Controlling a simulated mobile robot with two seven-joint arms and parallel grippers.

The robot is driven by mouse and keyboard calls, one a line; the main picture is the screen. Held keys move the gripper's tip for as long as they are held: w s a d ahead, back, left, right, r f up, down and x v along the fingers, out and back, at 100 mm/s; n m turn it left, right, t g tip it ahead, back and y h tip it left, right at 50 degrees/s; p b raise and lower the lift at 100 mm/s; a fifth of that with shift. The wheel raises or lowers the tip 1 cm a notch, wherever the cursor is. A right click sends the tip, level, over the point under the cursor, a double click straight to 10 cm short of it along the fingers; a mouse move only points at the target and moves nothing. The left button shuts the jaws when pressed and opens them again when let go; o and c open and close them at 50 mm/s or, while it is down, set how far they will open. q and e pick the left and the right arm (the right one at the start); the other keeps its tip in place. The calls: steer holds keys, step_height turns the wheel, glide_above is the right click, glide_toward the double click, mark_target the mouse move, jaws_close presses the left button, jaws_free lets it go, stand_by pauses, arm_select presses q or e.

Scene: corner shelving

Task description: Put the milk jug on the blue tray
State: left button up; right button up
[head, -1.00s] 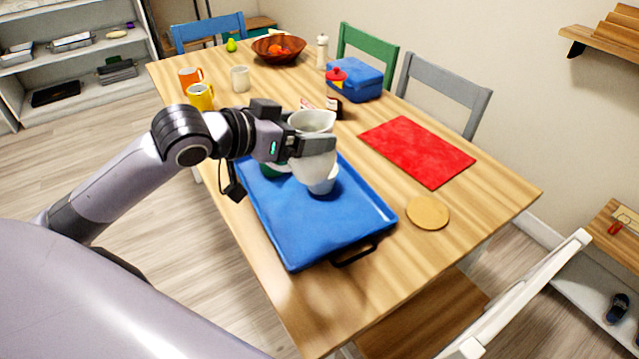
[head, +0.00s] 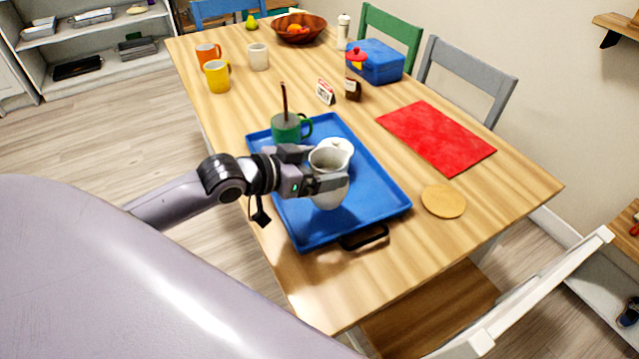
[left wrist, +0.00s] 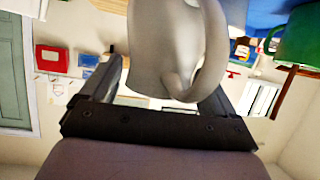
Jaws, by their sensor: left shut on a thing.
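The white milk jug (head: 329,189) is upright over the front half of the blue tray (head: 290,222). My left gripper (head: 328,183) is shut on the jug from the left, with its fingers around the body. In the left wrist view the jug (left wrist: 150,45) is between the two fingers (left wrist: 160,95), its handle facing the camera. I cannot tell whether its base touches the tray. A green mug (head: 285,130) with a brown stick in it stands on the tray's far left part. A white cup or bowl (head: 345,146) is just behind the jug, partly hidden. My right gripper is out of view.
A red mat (head: 437,137) and a round cork coaster (head: 443,201) lie right of the tray. A small sign (head: 326,92), a brown bottle (head: 352,90) and a blue box (head: 375,63) stand behind it. The tray's front right part is clear.

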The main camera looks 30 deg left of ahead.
arm_select(q)
steer(key=shift+f, duration=2.2)
steer(key=o, duration=1.6)
steer(key=shift+f, duration=0.2)
steer(key=shift+r, duration=0.2)
steer(key=shift+s+a, duration=0.15)
steer(key=shift+s, duration=0.15)
steer(key=v, duration=1.1)
steer(key=shift+r+p, duration=0.25)
steer(key=shift+p, duration=0.15)
steer(key=shift+s, duration=0.1)
